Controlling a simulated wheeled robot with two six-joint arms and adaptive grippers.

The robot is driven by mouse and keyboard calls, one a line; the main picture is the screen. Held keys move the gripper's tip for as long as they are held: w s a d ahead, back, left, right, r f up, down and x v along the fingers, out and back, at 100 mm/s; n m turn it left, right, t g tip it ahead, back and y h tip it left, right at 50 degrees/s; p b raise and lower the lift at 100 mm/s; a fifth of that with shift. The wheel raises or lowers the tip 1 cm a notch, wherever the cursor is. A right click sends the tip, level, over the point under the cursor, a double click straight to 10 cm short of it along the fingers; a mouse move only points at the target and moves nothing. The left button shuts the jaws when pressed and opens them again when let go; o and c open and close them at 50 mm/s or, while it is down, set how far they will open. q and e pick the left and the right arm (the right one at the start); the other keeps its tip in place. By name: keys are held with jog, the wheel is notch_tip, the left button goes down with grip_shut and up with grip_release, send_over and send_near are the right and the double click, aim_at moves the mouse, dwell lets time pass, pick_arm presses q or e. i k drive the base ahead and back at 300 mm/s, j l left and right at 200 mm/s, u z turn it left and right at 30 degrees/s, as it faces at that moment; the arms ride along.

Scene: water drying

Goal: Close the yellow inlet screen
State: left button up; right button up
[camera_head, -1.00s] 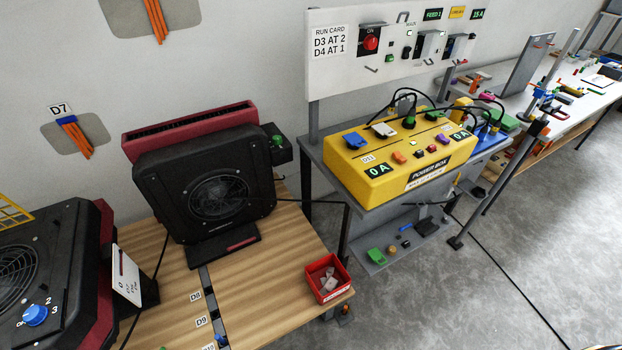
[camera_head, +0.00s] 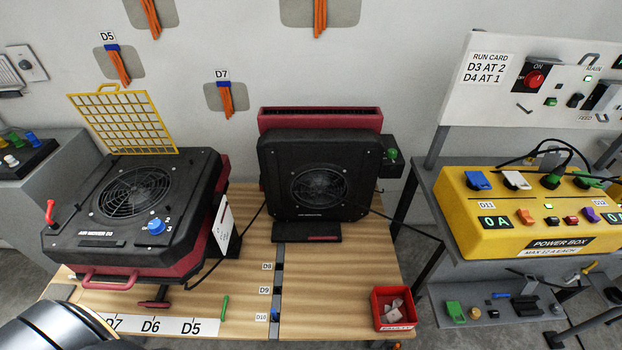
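The yellow inlet screen (camera_head: 122,121) is a square grid. It stands raised, leaning slightly back, at the rear edge of the black and red air mover (camera_head: 88,215) on the left of the wooden table. The mover's round fan grille (camera_head: 136,192) is uncovered. A dark rounded part at the bottom left looks like my own left arm. Neither gripper shows in the view.
A second air mover (camera_head: 318,172) stands upright mid-table. A red bin (camera_head: 393,309) sits at the table's front right. The yellow power box (camera_head: 535,215) stands on a grey bench to the right. A cable runs between the movers.

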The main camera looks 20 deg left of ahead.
aim_at(69, 95)
jog(key=u, duration=2.3)
jog(key=i+j+z, duration=0.1)
jog(key=i+j, duration=0.1)
jog(key=i, duration=0.05)
